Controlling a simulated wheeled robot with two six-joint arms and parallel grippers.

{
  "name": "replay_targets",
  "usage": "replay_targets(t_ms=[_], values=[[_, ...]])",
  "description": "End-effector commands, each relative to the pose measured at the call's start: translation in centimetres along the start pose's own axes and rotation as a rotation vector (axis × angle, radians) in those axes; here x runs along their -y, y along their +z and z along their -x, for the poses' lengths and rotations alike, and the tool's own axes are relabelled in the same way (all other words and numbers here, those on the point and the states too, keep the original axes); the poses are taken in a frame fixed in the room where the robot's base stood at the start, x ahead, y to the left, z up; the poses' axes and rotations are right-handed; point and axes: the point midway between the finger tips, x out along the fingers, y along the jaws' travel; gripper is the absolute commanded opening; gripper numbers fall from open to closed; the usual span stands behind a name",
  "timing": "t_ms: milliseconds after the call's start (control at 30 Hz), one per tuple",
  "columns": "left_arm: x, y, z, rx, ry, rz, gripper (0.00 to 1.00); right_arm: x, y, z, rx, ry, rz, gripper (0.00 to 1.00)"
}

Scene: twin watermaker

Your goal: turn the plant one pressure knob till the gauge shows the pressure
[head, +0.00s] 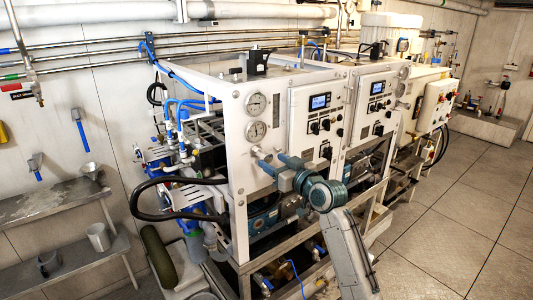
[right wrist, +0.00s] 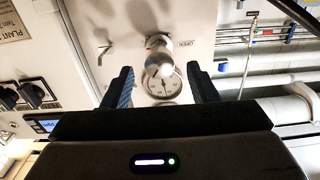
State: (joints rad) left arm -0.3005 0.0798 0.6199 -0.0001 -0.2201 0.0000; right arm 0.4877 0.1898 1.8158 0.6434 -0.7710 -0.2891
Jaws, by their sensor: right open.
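The plant one pressure knob (head: 260,153) is a pale metal knob on the white front panel, just below two round gauges. The lower gauge (head: 257,131) and the upper gauge (head: 256,103) have white dials; their readings are too small to tell. My right gripper (head: 268,166) is at the panel, close to the knob. In the right wrist view the knob (right wrist: 160,64) stands between the two dark blue fingers of the open gripper (right wrist: 160,70), with gaps on both sides. One gauge (right wrist: 163,88) shows behind it, partly hidden. My left gripper is not in view.
A control panel (head: 311,122) with a blue display and black switches is right of the gauges. The second plant (head: 372,110) adjoins it. Hoses and valves crowd the left side. Steps with metal cups (head: 98,237) stand at left. The tiled floor (head: 460,220) at right is clear.

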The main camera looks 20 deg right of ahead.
Motion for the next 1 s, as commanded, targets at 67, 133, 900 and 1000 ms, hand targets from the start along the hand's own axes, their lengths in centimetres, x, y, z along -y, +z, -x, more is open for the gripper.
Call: replay_targets(t_ms=[67, 133, 900, 1000], values=[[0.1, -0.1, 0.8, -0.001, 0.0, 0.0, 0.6, 0.1, -0.3, -1.4, 0.001, -0.001, -0.004, 0.53], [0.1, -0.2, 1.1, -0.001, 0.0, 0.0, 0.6, 0.0, -0.2, -2.3, 0.001, 0.0, -0.002, 0.53], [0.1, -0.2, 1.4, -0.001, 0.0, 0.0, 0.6, 0.0, 0.1, -3.9, 0.001, 0.001, 0.001, 0.08], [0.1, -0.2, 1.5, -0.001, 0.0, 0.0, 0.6, 0.0, 0.1, -3.9, 0.002, 0.001, -0.003, 0.08]])
